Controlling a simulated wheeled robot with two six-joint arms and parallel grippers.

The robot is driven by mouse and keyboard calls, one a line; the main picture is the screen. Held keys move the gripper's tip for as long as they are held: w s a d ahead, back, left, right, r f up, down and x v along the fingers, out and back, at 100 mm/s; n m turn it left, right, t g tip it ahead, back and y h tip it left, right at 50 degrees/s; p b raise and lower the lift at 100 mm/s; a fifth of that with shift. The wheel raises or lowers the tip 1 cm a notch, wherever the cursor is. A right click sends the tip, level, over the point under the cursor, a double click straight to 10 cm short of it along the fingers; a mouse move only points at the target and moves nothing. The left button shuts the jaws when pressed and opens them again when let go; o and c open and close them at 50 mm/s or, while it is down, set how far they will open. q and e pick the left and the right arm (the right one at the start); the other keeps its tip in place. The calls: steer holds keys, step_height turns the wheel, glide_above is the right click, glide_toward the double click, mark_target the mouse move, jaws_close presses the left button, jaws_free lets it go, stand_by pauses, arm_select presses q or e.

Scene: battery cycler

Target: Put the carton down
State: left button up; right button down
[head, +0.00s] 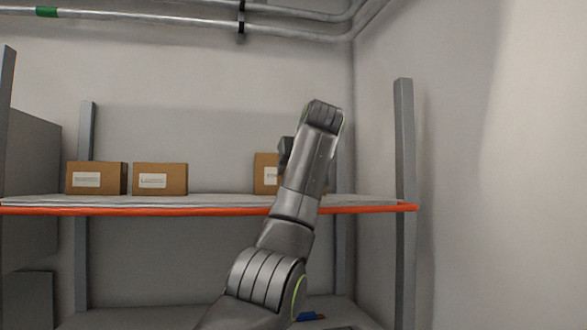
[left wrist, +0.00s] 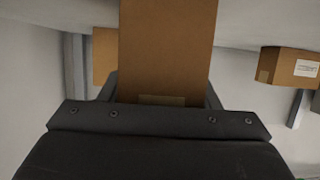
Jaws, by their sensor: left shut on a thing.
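A brown carton (left wrist: 168,50) fills the middle of the left wrist view, between the two dark fingers of my left gripper (left wrist: 160,92), which is shut on it. A tape strip shows at its near end. In the head view my left gripper (head: 287,152) is mostly hidden by my arm, at shelf height. A labelled carton (head: 265,172) shows just left of the arm, partly covered; I cannot tell if it is the held one. Whether the held carton touches the shelf is hidden. My right gripper is not in view.
The grey shelf (head: 230,200) has an orange front edge. Two labelled cartons, a left one (head: 96,178) and a right one (head: 160,179), stand on its left part. A grey post (head: 404,150) stands at the right end.

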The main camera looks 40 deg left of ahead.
arm_select(q)
steer(key=o, duration=1)
steer(key=shift+w+d+f, duration=0.25)
steer(key=shift+w+f, duration=0.1)
steer(key=shift+w, duration=0.25)
steer(key=shift+o, duration=1.3)
steer(key=shift+w+d, duration=0.1)
steer(key=shift+w, duration=0.1)
steer(key=shift+o, duration=0.4)
steer(key=shift+d, duration=0.1)
steer(key=shift+s, duration=0.2)
steer(key=shift+s+a+r, duration=0.1)
steer(key=shift+a+r, duration=0.1)
steer(key=shift+r, duration=0.15)
steer(key=b+v, duration=0.1)
steer(key=v, duration=0.1)
steer(key=b+v, duration=0.1)
steer(key=v, duration=0.1)
steer(key=shift+d+f+b, duration=0.25)
steer(key=shift+d+b, duration=0.05)
steer(key=b+v, duration=0.2)
steer(key=v, duration=0.5)
steer(key=shift+r, duration=0.35)
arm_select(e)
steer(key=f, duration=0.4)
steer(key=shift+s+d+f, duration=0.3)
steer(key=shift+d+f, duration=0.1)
